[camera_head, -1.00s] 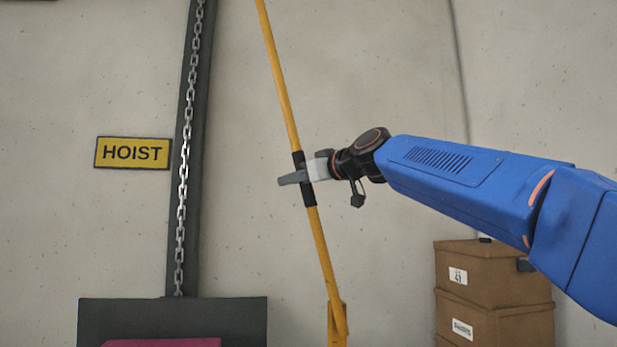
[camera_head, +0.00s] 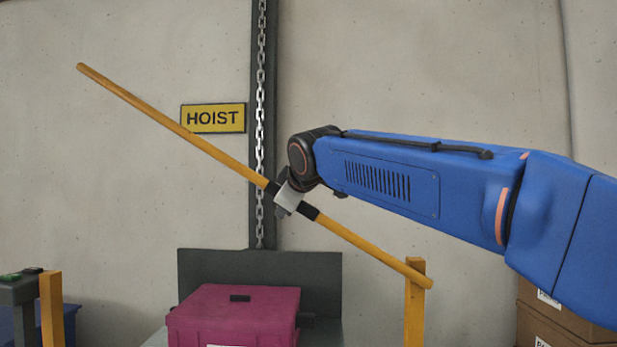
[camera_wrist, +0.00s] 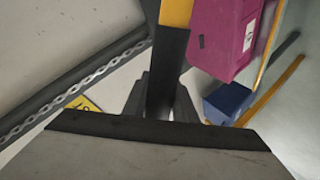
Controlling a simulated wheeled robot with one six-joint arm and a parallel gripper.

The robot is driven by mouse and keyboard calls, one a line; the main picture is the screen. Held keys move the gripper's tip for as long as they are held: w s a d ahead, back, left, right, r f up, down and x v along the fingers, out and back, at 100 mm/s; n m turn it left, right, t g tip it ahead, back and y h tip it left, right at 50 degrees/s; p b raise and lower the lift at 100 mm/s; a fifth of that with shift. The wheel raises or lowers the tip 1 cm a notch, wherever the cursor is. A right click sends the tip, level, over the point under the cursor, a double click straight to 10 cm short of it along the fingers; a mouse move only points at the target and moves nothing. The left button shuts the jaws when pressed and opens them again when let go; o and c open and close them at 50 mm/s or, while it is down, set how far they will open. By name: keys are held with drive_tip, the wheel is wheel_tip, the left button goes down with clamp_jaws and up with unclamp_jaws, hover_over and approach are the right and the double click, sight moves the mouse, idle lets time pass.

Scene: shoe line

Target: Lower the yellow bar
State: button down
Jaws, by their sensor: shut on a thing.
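The yellow bar (camera_head: 170,123) slants across the head view, its free end high at the left and its lower end at a yellow post (camera_head: 414,310) on the right. A black grip section sits near the bar's middle. My gripper (camera_head: 287,199) is shut on this black section. In the wrist view the black section (camera_wrist: 167,70) runs between the fingers of my gripper (camera_wrist: 160,98), with a yellow part of the bar beyond it. A shorter yellow post (camera_head: 51,310) stands at the lower left, apart from the bar.
A magenta crate (camera_head: 235,318) stands below the bar, before a dark panel (camera_head: 315,270). A hoist chain (camera_head: 260,100) hangs behind the bar, beside a HOIST sign (camera_head: 213,118). Cardboard boxes (camera_head: 560,318) are at the lower right. A blue bin (camera_wrist: 228,103) shows in the wrist view.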

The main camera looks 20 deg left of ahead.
drive_tip(key=a+f+n+h, duration=0.1)
drive_tip(key=a+f+h, duration=0.1)
drive_tip(key=f, duration=0.8)
drive_tip(key=s+a+f+n+h, duration=0.1)
drive_tip(key=a+f+n+h, duration=0.1)
drive_tip(key=f, duration=0.8)
drive_tip(key=shift+f+t, duration=0.25)
drive_tip(key=shift+t, duration=0.05)
drive_tip(key=shift+s+f, duration=0.1)
drive_tip(key=shift+f, duration=0.05)
drive_tip(key=c, duration=1.5)
unclamp_jaws()
drive_tip(key=shift+a, duration=0.1)
drive_tip(key=shift+o, duration=0.2)
drive_tip(key=v, duration=1.7)
drive_tip(key=shift+r, duration=0.3)
drive_tip(key=shift+s, duration=0.15)
